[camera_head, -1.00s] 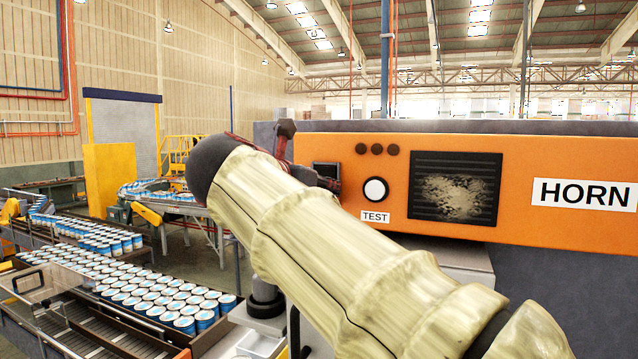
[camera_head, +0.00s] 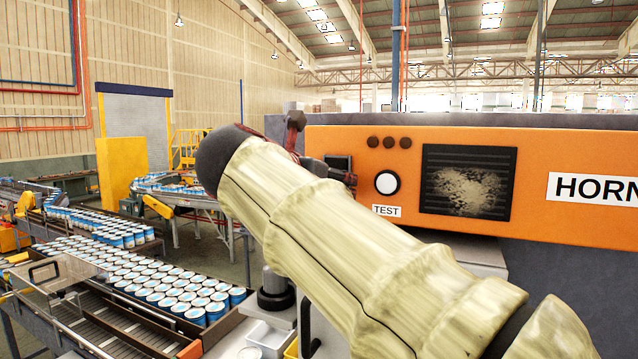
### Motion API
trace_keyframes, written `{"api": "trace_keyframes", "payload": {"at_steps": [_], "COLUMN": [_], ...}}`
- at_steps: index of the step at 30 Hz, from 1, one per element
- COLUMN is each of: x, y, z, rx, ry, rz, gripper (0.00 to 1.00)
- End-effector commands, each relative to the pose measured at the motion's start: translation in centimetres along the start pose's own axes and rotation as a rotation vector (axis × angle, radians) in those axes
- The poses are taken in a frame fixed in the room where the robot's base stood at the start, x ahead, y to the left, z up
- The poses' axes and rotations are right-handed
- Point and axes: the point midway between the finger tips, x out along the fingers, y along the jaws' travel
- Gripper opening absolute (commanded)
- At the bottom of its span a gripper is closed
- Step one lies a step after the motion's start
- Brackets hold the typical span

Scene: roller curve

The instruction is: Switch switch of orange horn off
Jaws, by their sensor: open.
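The orange horn (camera_head: 480,225) is a wide orange panel on the right, with a white label reading HORN. It carries a round white button (camera_head: 387,182) with a TEST label under it, a dark speaker grille (camera_head: 467,182) and several dark round spots above the button. A small dark square part (camera_head: 338,163) sits at its left end, partly covered; I cannot tell whether it is the switch or how it is set. My gripper (camera_head: 325,160) shows only as dark pieces behind my cream-sleeved arm, near the panel's left end. It is open; contact cannot be made out.
A grey housing (camera_head: 570,285) stands behind and below the orange panel. At left, conveyors carry many blue-and-white cans (camera_head: 165,285). A yellow panel (camera_head: 122,176) stands farther back. My arm covers much of the centre.

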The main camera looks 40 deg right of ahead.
Motion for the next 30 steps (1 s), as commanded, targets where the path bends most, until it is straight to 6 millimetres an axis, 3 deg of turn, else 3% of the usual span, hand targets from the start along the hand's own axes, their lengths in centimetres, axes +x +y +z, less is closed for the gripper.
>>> {"api": "trace_keyframes", "payload": {"at_steps": [18,24,30], "x": [-9.1,-11.0,-11.6], "y": [0.2,0.1,0.0], "z": [0.0,0.0,0.0], "rx": [-0.001,-0.001,0.001], "ry": [-0.001,-0.001,-0.001], "rz": [0.006,0.004,0.002], "gripper": [0.52,0.52,0.52]}}
